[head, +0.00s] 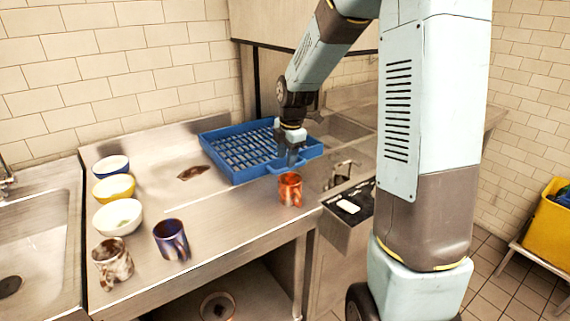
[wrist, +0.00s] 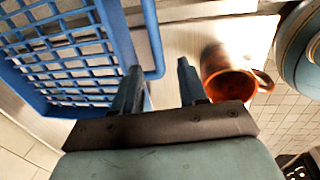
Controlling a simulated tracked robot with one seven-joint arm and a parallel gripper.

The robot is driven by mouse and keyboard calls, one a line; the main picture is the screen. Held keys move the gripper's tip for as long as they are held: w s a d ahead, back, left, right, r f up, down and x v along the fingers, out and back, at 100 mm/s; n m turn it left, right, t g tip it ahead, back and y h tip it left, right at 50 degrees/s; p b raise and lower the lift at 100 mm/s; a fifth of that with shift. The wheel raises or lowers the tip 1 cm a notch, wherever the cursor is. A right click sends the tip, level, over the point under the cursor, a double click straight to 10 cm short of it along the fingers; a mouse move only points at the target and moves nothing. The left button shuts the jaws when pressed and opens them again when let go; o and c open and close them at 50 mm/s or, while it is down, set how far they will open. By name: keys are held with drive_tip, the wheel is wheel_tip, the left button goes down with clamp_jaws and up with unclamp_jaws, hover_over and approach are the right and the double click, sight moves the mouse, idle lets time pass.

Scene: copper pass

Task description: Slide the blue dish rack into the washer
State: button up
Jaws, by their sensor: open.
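The blue dish rack (head: 232,153) is an empty grid tray with low walls. It lies on the steel counter against the back, beside the washer opening (head: 338,131) on its right. My gripper (head: 295,158) is over the rack's front right part, near the handle loop on its front edge. In the wrist view my gripper (wrist: 156,88) has its fingers apart with nothing between them. The rack (wrist: 62,58) fills the left there, and its handle bar (wrist: 154,40) runs ahead of the fingers. I cannot tell whether a finger touches the handle.
An orange mug (head: 290,189) stands close in front of the rack; it also shows beside the right finger in the wrist view (wrist: 226,75). Bowls (head: 117,217), a blue mug (head: 171,240) and a patterned mug (head: 112,263) stand at the left. The counter's middle (head: 215,210) is clear.

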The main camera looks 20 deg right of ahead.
drive_tip(key=shift+s+d+r, duration=0.1)
drive_tip(key=shift+s+r, duration=0.05)
drive_tip(key=shift+r, duration=0.65)
drive_tip(key=shift+s+r, duration=0.15)
drive_tip(key=shift+r, duration=0.65)
